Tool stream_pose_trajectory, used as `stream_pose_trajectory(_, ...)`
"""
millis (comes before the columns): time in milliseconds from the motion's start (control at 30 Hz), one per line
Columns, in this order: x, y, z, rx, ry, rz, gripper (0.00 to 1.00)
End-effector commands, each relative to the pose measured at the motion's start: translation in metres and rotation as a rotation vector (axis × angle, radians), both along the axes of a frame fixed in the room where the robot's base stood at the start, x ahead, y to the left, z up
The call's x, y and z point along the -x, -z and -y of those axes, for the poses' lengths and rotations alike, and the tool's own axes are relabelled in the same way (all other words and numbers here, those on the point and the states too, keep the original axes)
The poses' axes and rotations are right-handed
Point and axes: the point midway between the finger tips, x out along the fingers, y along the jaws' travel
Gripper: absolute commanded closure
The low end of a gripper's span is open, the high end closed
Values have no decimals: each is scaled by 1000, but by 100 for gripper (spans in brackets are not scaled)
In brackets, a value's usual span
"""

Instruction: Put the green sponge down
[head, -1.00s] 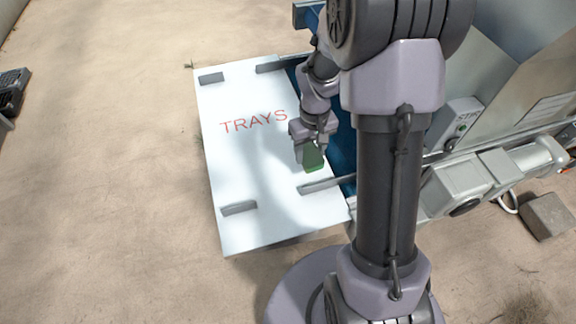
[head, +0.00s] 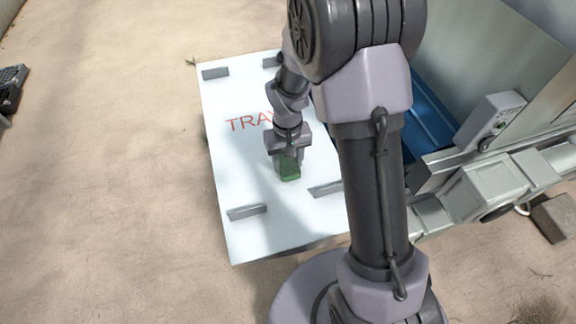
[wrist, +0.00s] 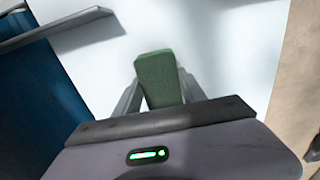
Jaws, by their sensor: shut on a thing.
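The green sponge (head: 290,171) is between the fingers of my gripper (head: 288,164), over the white board marked TRAYS (head: 225,185). In the wrist view the sponge (wrist: 159,78) stands out beyond the fingertips of my gripper (wrist: 158,92), which is shut on it. The white board (wrist: 225,45) fills the background there. I cannot tell whether the sponge touches the board or hangs just above it. My arm hides part of the lettering and the board's right side.
Low grey brackets stand on the board, one at the front left (head: 246,212) and one right of the sponge (head: 326,189). A blue surface (head: 428,118) and a grey machine with a switch box (head: 492,120) lie to the right. The board's left middle is clear.

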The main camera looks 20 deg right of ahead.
Motion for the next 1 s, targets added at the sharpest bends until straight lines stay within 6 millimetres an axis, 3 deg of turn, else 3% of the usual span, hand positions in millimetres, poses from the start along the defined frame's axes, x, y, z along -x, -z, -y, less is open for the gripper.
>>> stream_pose_trajectory(33, 0, 13, 0, 0, 0, -1, 96)
stream_pose_trajectory(367, 0, 13, 1, 0, 0, 1, 96)
stream_pose_trajectory(400, 0, 13, 1, 0, 0, 1, 48)
stream_pose_trajectory(500, 0, 12, 1, 0, 0, 1, 30)
stream_pose_trajectory(800, 0, 10, 1, 0, 0, 1, 30)
stream_pose_trajectory(867, 0, 3, 1, 0, 0, 2, 30)
stream_pose_trajectory(1000, -1, -36, 1, -1, 0, 5, 30)
